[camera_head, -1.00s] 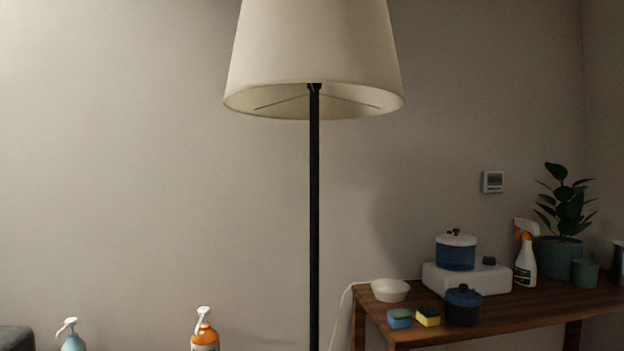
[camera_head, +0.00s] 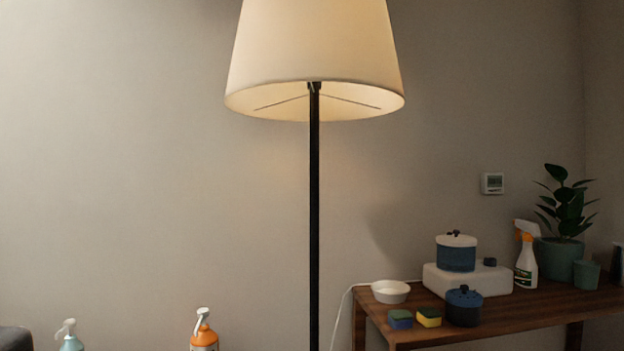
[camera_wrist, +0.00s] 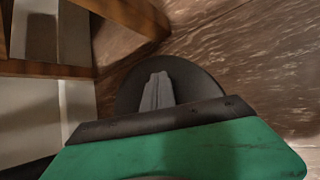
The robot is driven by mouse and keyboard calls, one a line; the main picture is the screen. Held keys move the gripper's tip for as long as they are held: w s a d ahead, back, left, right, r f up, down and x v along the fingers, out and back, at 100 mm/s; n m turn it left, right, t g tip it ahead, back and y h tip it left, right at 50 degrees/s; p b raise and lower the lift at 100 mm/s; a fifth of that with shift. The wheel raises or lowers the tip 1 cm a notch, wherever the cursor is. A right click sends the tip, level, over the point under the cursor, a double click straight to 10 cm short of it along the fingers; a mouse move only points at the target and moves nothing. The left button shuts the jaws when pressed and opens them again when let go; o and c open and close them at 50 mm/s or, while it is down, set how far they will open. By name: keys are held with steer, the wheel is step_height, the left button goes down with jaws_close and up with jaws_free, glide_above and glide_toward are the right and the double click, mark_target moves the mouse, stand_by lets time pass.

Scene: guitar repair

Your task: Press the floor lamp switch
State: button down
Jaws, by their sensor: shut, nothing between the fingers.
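The floor lamp has a cream shade (camera_head: 315,60) and a thin black pole (camera_head: 314,220) in the head view. The shade glows warm, so the lamp is lit. In the wrist view, a round dark disc (camera_wrist: 190,72), seemingly the lamp's base, lies on the floor. My gripper (camera_wrist: 158,76) has its grey fingers shut and empty, in front of this disc. Whether the fingertips touch it cannot be told. No switch can be made out; it may be hidden behind my fingers or the green and black gripper body. My gripper is not in the head view.
A wooden table (camera_head: 540,303) stands right of the lamp, with a white bowl (camera_head: 390,291), sponges, pots, a spray bottle (camera_head: 526,255) and a plant. A white cord runs down beside it. An orange pump bottle (camera_head: 204,332) is at lower left. Wooden furniture (camera_wrist: 140,15) is near the wrist.

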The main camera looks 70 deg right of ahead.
steer(key=shift+r, duration=0.5)
steer(key=shift+r+p, duration=0.1)
steer(key=shift+p, duration=0.2)
step_height(320, 180, up, 6)
steer(key=p, duration=0.4)
